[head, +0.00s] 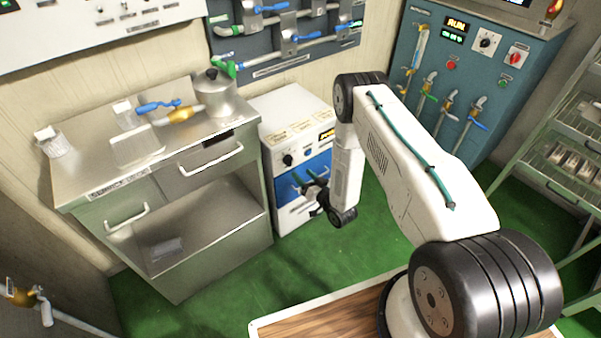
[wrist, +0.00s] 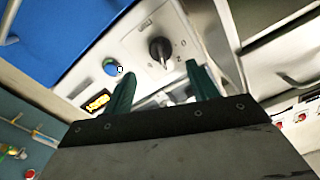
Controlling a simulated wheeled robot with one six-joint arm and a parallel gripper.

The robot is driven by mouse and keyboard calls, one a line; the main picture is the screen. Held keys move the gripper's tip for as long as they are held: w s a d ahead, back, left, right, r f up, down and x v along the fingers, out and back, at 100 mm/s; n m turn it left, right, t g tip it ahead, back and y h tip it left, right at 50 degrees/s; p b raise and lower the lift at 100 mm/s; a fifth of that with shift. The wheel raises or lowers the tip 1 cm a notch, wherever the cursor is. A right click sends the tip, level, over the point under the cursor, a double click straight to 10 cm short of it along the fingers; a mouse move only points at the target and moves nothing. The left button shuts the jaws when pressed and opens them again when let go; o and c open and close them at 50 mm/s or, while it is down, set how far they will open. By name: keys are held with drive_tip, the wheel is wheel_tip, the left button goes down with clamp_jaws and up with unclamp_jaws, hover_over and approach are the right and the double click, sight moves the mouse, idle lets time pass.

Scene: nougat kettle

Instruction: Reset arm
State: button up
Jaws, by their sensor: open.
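My arm (head: 410,170) is bent, with its forearm hanging down over the green floor. My gripper (head: 316,196) is in front of the white and blue cabinet (head: 297,118). In the wrist view my gripper (wrist: 160,88) is open, its two dark green fingers apart with nothing between them. The fingers appear apart from the knob, though the exact distance cannot be told.
A steel counter (head: 85,178) at the left bears a kettle (head: 214,97), a blue-handled valve (head: 160,106) and clear containers. A blue-grey control cabinet (head: 510,70) stands behind at the right. A wire rack (head: 560,165) is at far right. Green floor (head: 240,290) is clear between.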

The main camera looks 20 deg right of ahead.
idle(0.4)
drive_tip(key=s+d+f+g+h, duration=0.1)
drive_tip(key=s+f+g, duration=0.15)
drive_tip(key=f, duration=0.25)
drive_tip(key=s+f+g+h, duration=0.1)
drive_tip(key=s+f+g, duration=0.1)
drive_tip(key=f+g, duration=0.2)
drive_tip(key=s+d+r+g+h, duration=0.15)
drive_tip(key=s+r+g, duration=0.25)
drive_tip(key=r, duration=0.6)
drive_tip(key=s+d+r+g+h, duration=0.1)
drive_tip(key=s+d+r+g, duration=0.2)
drive_tip(key=r, duration=0.7)
drive_tip(key=s+r+g+h, duration=0.2)
drive_tip(key=s+r+g, duration=0.25)
drive_tip(key=r, duration=0.55)
drive_tip(key=s+a+r+t, duration=0.1)
drive_tip(key=s+a+r, duration=0.1)
drive_tip(key=s+r, duration=1)
drive_tip(key=s+a+r+n+t, duration=0.1)
drive_tip(key=s+a+r, duration=0.2)
drive_tip(key=s+r, duration=1)
wheel_tip(320, 180, up, 6)
drive_tip(key=shift+s+r+y, duration=0.1)
drive_tip(key=shift+s+y, duration=0.15)
drive_tip(key=shift+y, duration=0.2)
